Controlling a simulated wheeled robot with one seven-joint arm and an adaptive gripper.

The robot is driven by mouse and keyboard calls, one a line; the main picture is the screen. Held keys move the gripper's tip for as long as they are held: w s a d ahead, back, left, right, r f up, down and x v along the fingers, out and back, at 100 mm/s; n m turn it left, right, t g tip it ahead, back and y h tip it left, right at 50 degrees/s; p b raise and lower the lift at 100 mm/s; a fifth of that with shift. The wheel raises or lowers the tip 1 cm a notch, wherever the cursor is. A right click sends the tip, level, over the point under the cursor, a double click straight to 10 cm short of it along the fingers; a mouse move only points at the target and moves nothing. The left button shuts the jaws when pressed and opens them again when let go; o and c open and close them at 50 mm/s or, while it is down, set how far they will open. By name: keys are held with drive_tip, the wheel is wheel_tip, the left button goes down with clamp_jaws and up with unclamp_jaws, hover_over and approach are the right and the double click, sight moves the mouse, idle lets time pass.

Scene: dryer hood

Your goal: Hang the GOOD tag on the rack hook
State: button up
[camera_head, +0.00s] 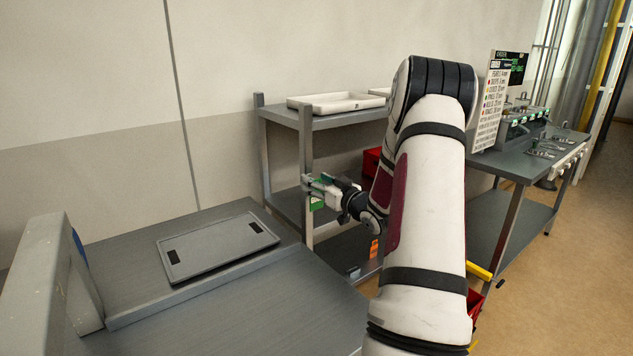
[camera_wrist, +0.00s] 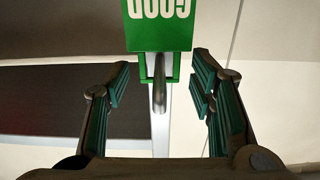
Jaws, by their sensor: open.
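The green GOOD tag (camera_wrist: 157,28) is at the top middle of the wrist view, its white letters upside down there. A metal hook (camera_wrist: 159,96) points toward the camera, and the tag's green edge meets it; the tag appears to hang on it. My gripper (camera_wrist: 160,80) is open, with one green-padded finger on each side of the hook, and neither finger touches the tag. In the head view, my gripper (camera_head: 318,184) is at the grey rack's front post (camera_head: 306,150), and the green tag (camera_head: 317,203) shows just below the fingers. The hook is hidden there.
The grey rack carries a white tray (camera_head: 335,103) on its top shelf. A grey bench with a flat grey tray (camera_head: 217,246) stands at the left. An orange tag (camera_head: 374,249) hangs lower on the rack. A workbench (camera_head: 530,162) with a sign board stands at the right.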

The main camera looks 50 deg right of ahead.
drive_tip(key=v, duration=1.1)
drive_tip(key=shift+s, duration=0.2)
drive_tip(key=w+a+r+n+g, duration=0.1)
drive_tip(key=w+a+r+g, duration=0.35)
drive_tip(key=w+a, duration=0.25)
drive_tip(key=s+a+r+g+h, duration=0.1)
drive_tip(key=a+r, duration=0.2)
drive_tip(key=a, duration=0.3)
drive_tip(key=s+a+r+g, duration=0.1)
drive_tip(key=a+r+g, duration=0.1)
drive_tip(key=a, duration=0.4)
drive_tip(key=s+a+n+g+y+p, duration=0.1)
drive_tip(key=s+a+g+y, duration=0.4)
drive_tip(key=s+a, duration=1.8)
drive_tip(key=shift+a+n+g, duration=0.35)
drive_tip(key=shift+a+n, duration=0.05)
drive_tip(key=shift+a, duration=0.3)
